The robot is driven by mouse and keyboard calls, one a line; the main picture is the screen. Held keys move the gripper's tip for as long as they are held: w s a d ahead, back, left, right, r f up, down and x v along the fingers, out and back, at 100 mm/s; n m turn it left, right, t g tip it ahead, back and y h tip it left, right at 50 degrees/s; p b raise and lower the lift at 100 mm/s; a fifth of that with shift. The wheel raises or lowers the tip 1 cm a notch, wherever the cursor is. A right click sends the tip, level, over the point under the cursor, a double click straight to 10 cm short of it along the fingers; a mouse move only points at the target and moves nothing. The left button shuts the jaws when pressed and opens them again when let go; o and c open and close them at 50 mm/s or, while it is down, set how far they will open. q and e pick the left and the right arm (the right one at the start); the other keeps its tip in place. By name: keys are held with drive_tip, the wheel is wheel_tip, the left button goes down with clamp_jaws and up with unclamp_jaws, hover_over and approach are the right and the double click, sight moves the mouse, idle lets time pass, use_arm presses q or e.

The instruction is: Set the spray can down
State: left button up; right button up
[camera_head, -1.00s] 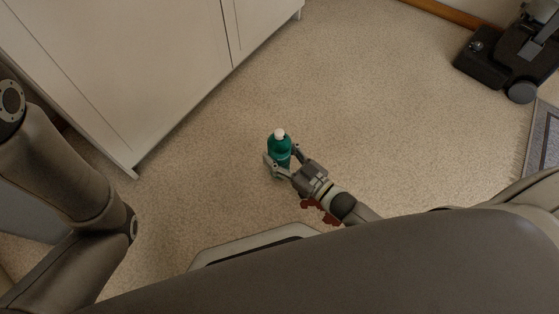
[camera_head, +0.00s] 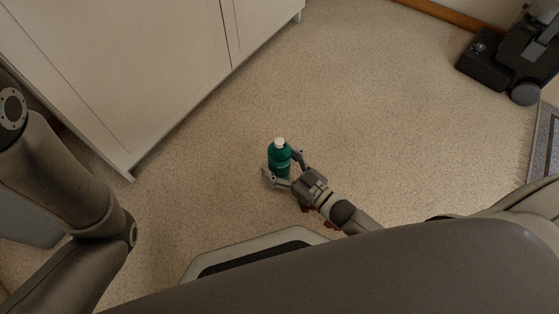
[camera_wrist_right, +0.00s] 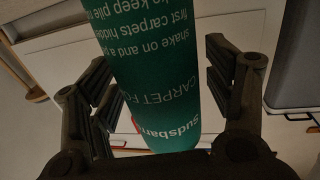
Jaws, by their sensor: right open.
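The spray can (camera_head: 280,158) is green with a white cap. It looks upright over the carpet, in front of the white cabinet. My right gripper (camera_head: 283,168) is open, with one finger on each side of the can. In the right wrist view the can (camera_wrist_right: 165,80) fills the space between the open fingers, with gaps visible at its sides, and its printed label reads upside down. The can's base is partly hidden, so I cannot tell for certain from the picture whether it rests on the floor. My left gripper is out of view; only my left arm shows.
A white cabinet (camera_head: 120,70) stands at the upper left. A dark upright vacuum cleaner (camera_head: 500,68) stands at the upper right, with a grey fringed rug (camera_head: 543,145) below it. The carpet (camera_head: 370,100) between them is clear.

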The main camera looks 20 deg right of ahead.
drive_tip(key=shift+r, duration=0.2)
drive_tip(key=p+v, duration=0.5)
drive_tip(key=v, duration=0.7)
